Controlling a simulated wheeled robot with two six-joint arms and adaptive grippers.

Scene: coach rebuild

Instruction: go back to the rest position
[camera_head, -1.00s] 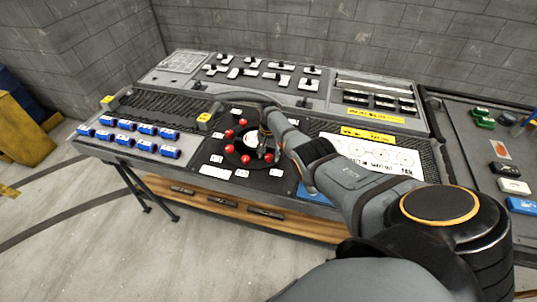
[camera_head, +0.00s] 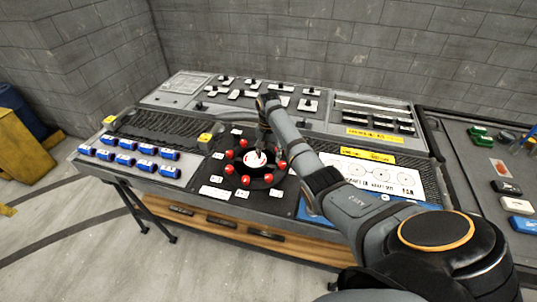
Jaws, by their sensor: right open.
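My right arm comes in from the lower right and reaches over the middle of the workbench (camera_head: 290,215). My right gripper (camera_head: 262,148) is open and points down, above the white centre of a dark round plate (camera_head: 262,182). Several red knobs (camera_head: 281,164) stand in a ring around that centre. I see nothing held in the jaws, though the fingertips are small and dark. I cannot tell whether they touch the white centre. My left gripper is not in view.
Switches (camera_head: 248,95) fill the back panel. A white sheet with circles (camera_head: 375,178) lies right of the round plate. A side table (camera_head: 465,160) holds green, black and blue items.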

